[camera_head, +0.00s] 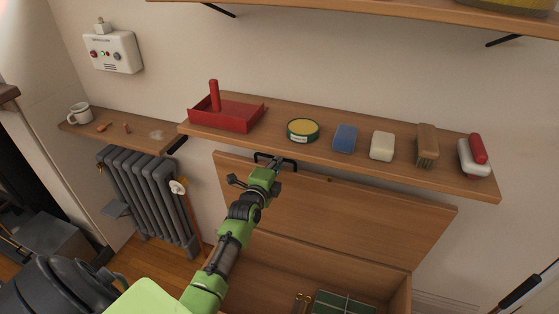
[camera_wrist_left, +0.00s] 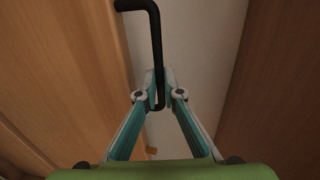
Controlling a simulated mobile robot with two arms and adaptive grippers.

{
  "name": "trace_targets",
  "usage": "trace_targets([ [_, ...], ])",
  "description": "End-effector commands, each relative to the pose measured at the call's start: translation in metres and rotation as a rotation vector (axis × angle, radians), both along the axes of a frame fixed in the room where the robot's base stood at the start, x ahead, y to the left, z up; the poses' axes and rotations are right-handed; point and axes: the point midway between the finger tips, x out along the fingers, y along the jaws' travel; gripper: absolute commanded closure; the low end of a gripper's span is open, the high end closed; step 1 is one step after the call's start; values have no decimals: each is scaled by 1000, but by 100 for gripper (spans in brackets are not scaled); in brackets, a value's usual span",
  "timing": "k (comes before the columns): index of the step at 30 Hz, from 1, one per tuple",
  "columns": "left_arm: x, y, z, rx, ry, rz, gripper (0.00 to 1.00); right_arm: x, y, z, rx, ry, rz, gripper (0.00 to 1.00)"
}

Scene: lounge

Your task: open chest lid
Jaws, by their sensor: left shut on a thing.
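The wooden chest lid (camera_head: 335,210) is raised and stands tilted up under the shelf, above the open chest (camera_head: 399,294). A black bar handle (camera_head: 262,155) is at the lid's upper edge; it also shows in the wrist view (camera_wrist_left: 155,38). My left gripper (camera_head: 275,164) is at this handle, with its fingers (camera_wrist_left: 158,88) shut around one leg of the bar. Inside the chest are a green item with light lines (camera_head: 343,304) and brass-coloured pieces (camera_head: 302,301). My arm hides part of the lid and chest. My right gripper is not in view.
A wall shelf (camera_head: 360,165) close above the lid holds a red tray (camera_head: 228,116), a round tin (camera_head: 303,130), a blue block (camera_head: 345,138), a pale block (camera_head: 382,146) and a brush (camera_head: 427,145). A grey radiator (camera_head: 150,200) stands left of the chest.

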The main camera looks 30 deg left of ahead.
Motion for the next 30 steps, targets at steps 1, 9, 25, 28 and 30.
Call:
trace_targets([
  [1, -10, -1, -9, 6, -5, 1, 100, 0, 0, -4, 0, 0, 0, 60],
  [9, -67, -16, -23, 33, -127, 0, 100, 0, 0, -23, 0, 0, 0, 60],
  [25, -135, -33, -38, 70, -291, -3, 100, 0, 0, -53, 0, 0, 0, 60],
  [28, -134, -33, -38, 70, -291, -3, 100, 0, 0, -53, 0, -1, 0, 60],
  [30, -134, -33, -38, 70, -291, -3, 100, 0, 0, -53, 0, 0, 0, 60],
])
